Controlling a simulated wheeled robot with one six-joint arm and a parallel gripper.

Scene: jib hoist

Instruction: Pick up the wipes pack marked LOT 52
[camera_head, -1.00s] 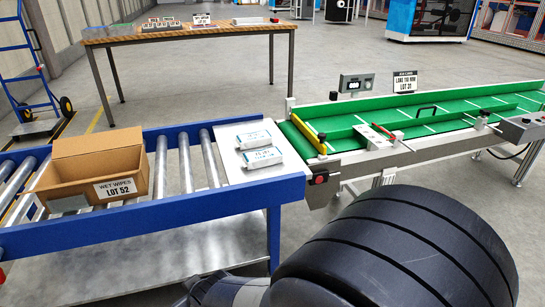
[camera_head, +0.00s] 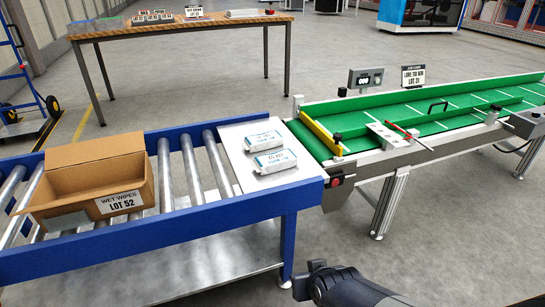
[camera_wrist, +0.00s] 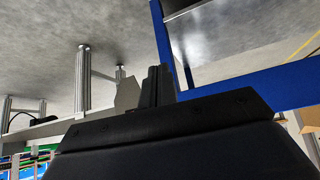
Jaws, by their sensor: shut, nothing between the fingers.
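Two white wipes packs with blue print, a rear one (camera_head: 262,142) and a front one (camera_head: 273,161), lie flat side by side on the bare metal plate at the right end of the roller conveyor. Their print is too small to read for a lot number. A cardboard box (camera_head: 158,173) on the rollers carries a label reading "WET WIPES LOT 52"; most of its inside is hidden. My gripper (camera_wrist: 157,85) is shut and empty in the wrist view. In the head view the dark end of my arm shows at the bottom, in front of the conveyor and apart from the packs.
The blue roller conveyor rail (camera_head: 180,232) edges the near side. A green belt conveyor (camera_head: 410,118) with a yellow bar (camera_head: 323,138) and a "LOT 31" sign (camera_head: 413,76) adjoins at right. A wooden table (camera_head: 180,30) stands behind. Floor is free at front right.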

